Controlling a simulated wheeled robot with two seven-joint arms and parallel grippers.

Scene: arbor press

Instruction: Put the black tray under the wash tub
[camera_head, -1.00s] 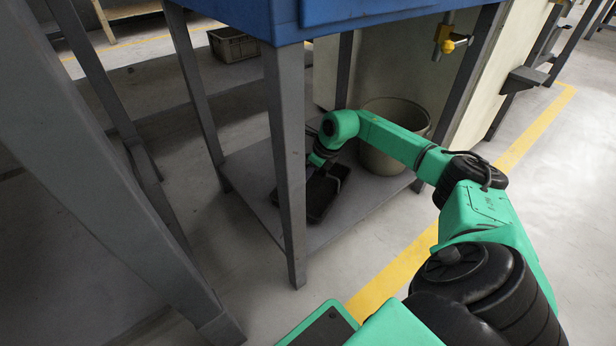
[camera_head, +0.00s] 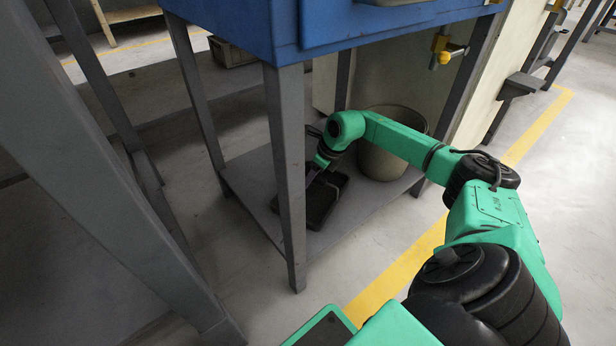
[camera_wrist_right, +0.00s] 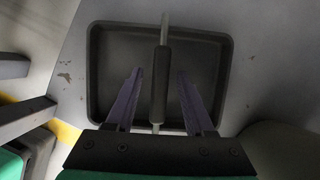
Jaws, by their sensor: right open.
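The black tray (camera_head: 318,213) lies flat on the grey lower shelf under the blue wash tub (camera_head: 390,32), near its front-left leg, which partly covers it in the head view. In the right wrist view the tray (camera_wrist_right: 118,62) is a shallow dark rectangle, with a dark grip bar (camera_wrist_right: 160,85) on a pale rod running across its middle. My right gripper (camera_wrist_right: 155,95) is open, with one finger on each side of the bar, apart from it. In the head view the right gripper (camera_head: 311,177) is small and partly hidden over the tray. My left gripper is not in view.
A grey-beige bucket (camera_head: 385,160) stands on the shelf right of the tray, behind my right forearm. A yellow-handled valve (camera_head: 446,50) hangs below the tub. Grey legs (camera_head: 287,180) frame the shelf. A crate (camera_head: 232,52) sits on the floor behind.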

